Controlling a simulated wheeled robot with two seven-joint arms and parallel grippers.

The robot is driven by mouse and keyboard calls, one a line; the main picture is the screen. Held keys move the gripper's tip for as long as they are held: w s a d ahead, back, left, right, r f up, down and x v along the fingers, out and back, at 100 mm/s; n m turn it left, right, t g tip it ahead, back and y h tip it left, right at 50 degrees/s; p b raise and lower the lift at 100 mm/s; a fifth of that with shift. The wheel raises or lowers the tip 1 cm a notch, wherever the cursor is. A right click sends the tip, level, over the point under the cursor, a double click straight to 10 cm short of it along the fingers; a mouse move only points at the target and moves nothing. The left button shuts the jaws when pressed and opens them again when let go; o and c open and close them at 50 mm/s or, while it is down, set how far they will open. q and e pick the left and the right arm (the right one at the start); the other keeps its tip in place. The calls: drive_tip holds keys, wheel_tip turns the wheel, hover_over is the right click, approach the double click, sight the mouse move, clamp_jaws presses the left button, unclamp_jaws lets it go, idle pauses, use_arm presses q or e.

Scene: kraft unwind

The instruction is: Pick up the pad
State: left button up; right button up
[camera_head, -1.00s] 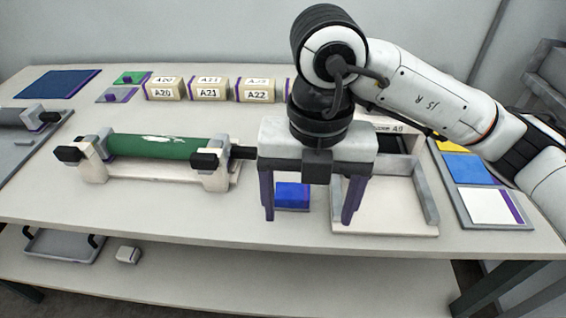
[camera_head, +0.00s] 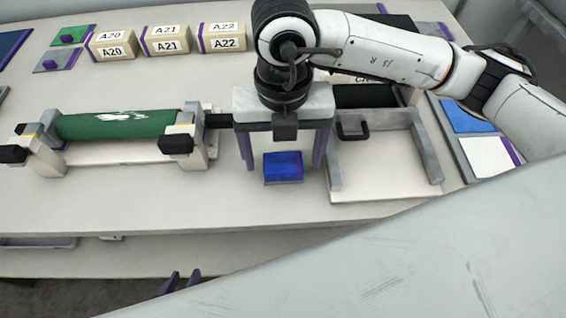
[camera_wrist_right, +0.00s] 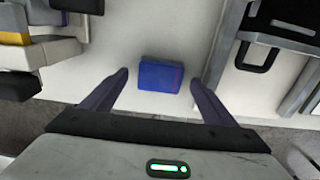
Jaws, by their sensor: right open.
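The blue pad (camera_head: 283,167) is a small blue block with a darker lower edge, lying on the table. It also shows in the right wrist view (camera_wrist_right: 160,76). My right gripper (camera_head: 284,160) points down with its purple fingers apart, one on each side of the pad. In the right wrist view the open fingers (camera_wrist_right: 158,82) flank the pad with gaps on both sides, not touching it. My left gripper (camera_head: 182,281) shows only as two purple fingertips, apart, below the table's front edge.
A green roll (camera_head: 120,125) on a stand is left of the pad. A grey-walled tray (camera_head: 390,187) with a black handle is close on the right. Labelled boxes (camera_head: 168,40) stand behind. A large grey surface covers the lower right.

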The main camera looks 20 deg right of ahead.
sight(284, 162)
drive_tip(key=shift+f, duration=1.25)
drive_tip(key=c, duration=1.1)
wheel_tip(284, 162, up, 10)
drive_tip(key=shift+r, duration=0.1)
drive_tip(key=shift+c, duration=0.2)
drive_tip(key=o, duration=0.5)
drive_tip(key=c, duration=0.4)
